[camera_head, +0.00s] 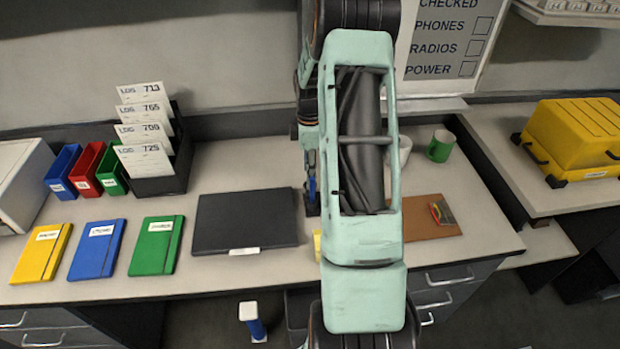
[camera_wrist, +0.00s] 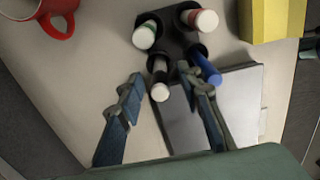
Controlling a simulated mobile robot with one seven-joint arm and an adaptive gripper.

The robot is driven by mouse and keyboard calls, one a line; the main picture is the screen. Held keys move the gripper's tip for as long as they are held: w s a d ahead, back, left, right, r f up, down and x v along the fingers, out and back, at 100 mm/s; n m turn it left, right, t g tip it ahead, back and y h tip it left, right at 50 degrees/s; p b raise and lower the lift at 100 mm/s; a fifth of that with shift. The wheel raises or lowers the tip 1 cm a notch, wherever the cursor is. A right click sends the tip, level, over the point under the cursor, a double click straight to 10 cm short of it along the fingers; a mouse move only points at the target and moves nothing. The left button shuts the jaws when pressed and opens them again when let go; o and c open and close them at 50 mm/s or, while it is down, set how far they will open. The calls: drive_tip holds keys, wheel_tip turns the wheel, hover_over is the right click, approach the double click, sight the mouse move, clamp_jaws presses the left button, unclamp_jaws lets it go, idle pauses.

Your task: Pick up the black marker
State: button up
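The black marker (camera_wrist: 160,76) stands in a black holder (camera_wrist: 180,42) in the wrist view, its white end toward the camera. A green-banded marker (camera_wrist: 145,34), a red-banded marker (camera_wrist: 201,20) and a blue marker (camera_wrist: 207,69) are in the same holder. My gripper (camera_wrist: 160,74) is open, with one finger on each side of the black marker. The right finger is close to the blue marker; contact cannot be told. In the head view my arm hides most of the holder and the markers, and only a blue finger of my gripper (camera_head: 311,178) shows.
A black laptop (camera_head: 245,220) lies left of my arm. Blue (camera_head: 97,249), green (camera_head: 157,245) and yellow (camera_head: 41,252) notebooks lie farther left. A red mug (camera_wrist: 57,12) and yellow block (camera_wrist: 268,20) flank the holder.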

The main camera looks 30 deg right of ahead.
clamp_jaws()
idle(0.3)
